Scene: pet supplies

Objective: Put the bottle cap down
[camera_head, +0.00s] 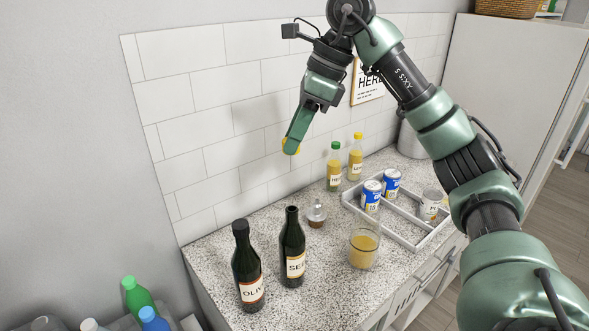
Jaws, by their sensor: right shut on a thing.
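My right gripper (291,143) is raised above the counter, in front of the white tiled wall, fingers pointing down. It is shut on a small yellow bottle cap (291,151), mostly hidden by the fingers. A dark bottle labelled "SE…" (292,249) stands upright on the counter below, its neck open with no cap visible. A dark bottle labelled "OLIV…" (247,268) stands to its left with a dark top. My left gripper is not in view.
The speckled counter (327,296) is bare toward its front. A glass of orange liquid (363,247), a small glass jar (316,214), green-capped (334,168) and yellow-capped (355,158) bottles stand on it. A divided grey tray (405,241) holds several cans.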

